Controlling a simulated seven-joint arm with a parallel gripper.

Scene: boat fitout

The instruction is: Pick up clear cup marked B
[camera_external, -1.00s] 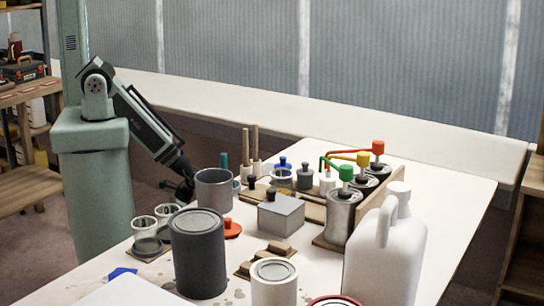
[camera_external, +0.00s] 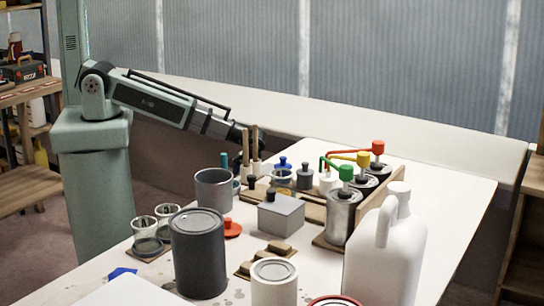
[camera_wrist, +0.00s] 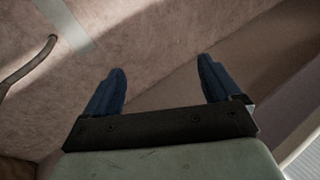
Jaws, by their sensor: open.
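Two clear cups stand at the left edge of the white table, one in front (camera_external: 146,234) and one just behind it to the right (camera_external: 167,218), on a small board. Another clear vessel (camera_external: 281,179) stands further back, near a blue-topped item. No letter B is readable on any of them. My gripper (camera_wrist: 161,72) shows in the wrist view with two blue fingers spread apart and nothing between them. In the external view my arm's end is behind the upright wooden handles, well above and away from the left cups; its fingers cannot be made out there.
A dark grey can (camera_external: 199,258) and a grey mug (camera_external: 214,190) stand close to the left cups. A grey box (camera_external: 281,215), pump canisters (camera_external: 342,215) and a white jug (camera_external: 386,255) crowd the table's middle and right. The wrist view shows brownish floor.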

